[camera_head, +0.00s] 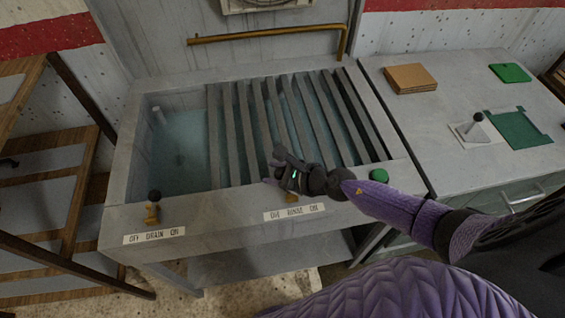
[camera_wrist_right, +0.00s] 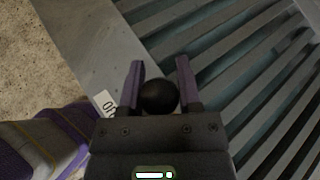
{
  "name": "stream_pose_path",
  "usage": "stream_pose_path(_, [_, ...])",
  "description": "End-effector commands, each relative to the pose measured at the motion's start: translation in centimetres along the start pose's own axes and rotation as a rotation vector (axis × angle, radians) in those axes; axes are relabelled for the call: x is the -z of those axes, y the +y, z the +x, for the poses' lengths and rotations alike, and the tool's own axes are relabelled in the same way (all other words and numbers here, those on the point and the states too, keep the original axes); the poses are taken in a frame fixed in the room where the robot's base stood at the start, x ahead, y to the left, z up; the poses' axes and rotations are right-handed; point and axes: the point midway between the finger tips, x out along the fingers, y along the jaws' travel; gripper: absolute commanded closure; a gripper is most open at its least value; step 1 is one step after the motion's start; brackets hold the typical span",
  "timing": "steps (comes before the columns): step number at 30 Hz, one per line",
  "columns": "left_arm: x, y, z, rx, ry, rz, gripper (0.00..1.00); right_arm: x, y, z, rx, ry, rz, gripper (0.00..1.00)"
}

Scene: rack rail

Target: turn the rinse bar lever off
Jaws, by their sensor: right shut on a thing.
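The rinse lever's round black knob (camera_wrist_right: 158,97) sits between the two fingers of my right gripper (camera_wrist_right: 160,75) in the right wrist view. In the head view my right gripper (camera_head: 277,166) is at the front ledge of the sink, above the label "OFF RINSE ON" (camera_head: 294,212). It is shut on the lever knob. The gripper hides most of the lever there; a bit of its brass base (camera_head: 291,198) shows below. The lever's exact tilt cannot be told. A brass pipe (camera_head: 265,36) runs along the back wall. My left gripper is not in view.
A drain lever (camera_head: 153,205) with a black knob stands at the ledge's left, above its own label. Grey slats (camera_head: 250,130) cover much of the water basin. A green button (camera_head: 378,176) is close right of my gripper. The right counter (camera_head: 440,120) holds several small items.

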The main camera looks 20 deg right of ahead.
Motion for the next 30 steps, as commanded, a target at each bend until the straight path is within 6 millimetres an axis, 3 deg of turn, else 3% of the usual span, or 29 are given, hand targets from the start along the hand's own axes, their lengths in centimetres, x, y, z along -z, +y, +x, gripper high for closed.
stream_pose_path(26, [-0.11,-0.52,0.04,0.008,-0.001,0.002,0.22,0.38,1.28,1.01,-0.015,0.007,0.004,1.00])
stream_pose_path(27, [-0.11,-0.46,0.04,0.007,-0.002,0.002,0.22,0.39,1.27,1.01,-0.014,0.007,0.004,0.49])
stream_pose_path(30, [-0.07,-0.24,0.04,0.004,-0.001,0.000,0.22,0.31,1.19,1.02,-0.012,0.005,0.004,0.28])
